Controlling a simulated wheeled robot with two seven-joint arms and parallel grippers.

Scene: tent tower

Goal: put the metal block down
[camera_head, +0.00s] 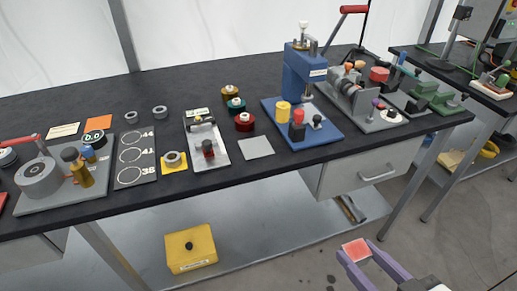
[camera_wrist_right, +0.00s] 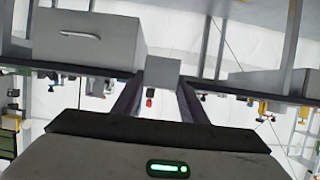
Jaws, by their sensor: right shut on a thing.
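My right gripper (camera_head: 357,251) is shut on the metal block (camera_head: 356,250), held between its two purple fingertips. The block has a reddish face with a pale rim in the head view. In the right wrist view the metal block (camera_wrist_right: 158,71) is a plain grey square between the dark fingers. The gripper is over the floor in front of the black table (camera_head: 365,148), apart from the table and its drawer. My left gripper is not in view.
A flat grey square (camera_head: 256,147) lies near the table's front edge, between a grey tray (camera_head: 219,154) and a blue press (camera_head: 302,75). A drawer (camera_head: 370,165) hangs under the table. A yellow box (camera_head: 190,247) sits on the lower shelf. Several coloured spools stand behind.

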